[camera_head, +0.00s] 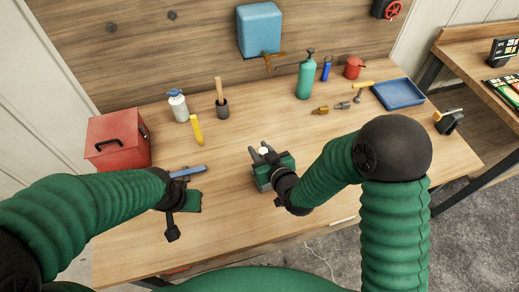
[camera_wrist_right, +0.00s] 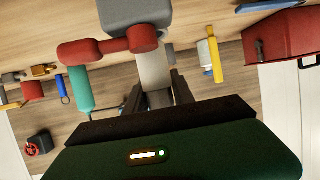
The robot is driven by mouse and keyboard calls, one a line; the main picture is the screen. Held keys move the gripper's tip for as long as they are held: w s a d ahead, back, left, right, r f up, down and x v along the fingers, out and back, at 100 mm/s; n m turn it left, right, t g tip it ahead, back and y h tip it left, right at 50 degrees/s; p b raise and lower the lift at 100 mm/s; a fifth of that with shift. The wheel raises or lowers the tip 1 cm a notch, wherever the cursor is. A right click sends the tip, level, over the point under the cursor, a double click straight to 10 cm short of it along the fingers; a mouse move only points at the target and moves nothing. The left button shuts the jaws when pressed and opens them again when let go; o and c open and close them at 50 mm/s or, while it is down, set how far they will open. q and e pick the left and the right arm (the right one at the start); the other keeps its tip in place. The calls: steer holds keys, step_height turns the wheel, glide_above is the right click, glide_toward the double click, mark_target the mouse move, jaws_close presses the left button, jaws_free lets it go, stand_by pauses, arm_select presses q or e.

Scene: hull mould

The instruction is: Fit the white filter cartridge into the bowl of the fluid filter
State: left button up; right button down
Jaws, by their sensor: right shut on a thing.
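My right gripper (camera_head: 262,152) is over the middle of the bench, its jaws shut on a small white part, the filter cartridge (camera_head: 263,150). In the right wrist view a pale cartridge body (camera_wrist_right: 155,75) shows between the dark fingers (camera_wrist_right: 153,92). Beyond it, a grey block (camera_wrist_right: 135,14) with red pipe-like ends (camera_wrist_right: 100,46) looks like the fluid filter. I cannot see into a bowl, or tell whether the cartridge touches it. My left gripper (camera_head: 178,212) hangs over the left of the bench.
A red toolbox (camera_head: 115,140) stands at the left and a green bottle (camera_head: 306,76) at the back. A blue tray (camera_head: 398,93) is at the back right. A blue box (camera_head: 260,28) hangs on the wall. The bench's front left is clear.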

arm_select(q)
steer(key=shift+f, duration=0.25)
arm_select(e)
steer(key=shift+f, duration=0.15)
stand_by(0.5)
arm_select(q)
steer(key=shift+f+b, duration=0.3)
steer(key=shift+b, duration=0.15)
arm_select(e)
steer(key=shift+f, duration=0.3)
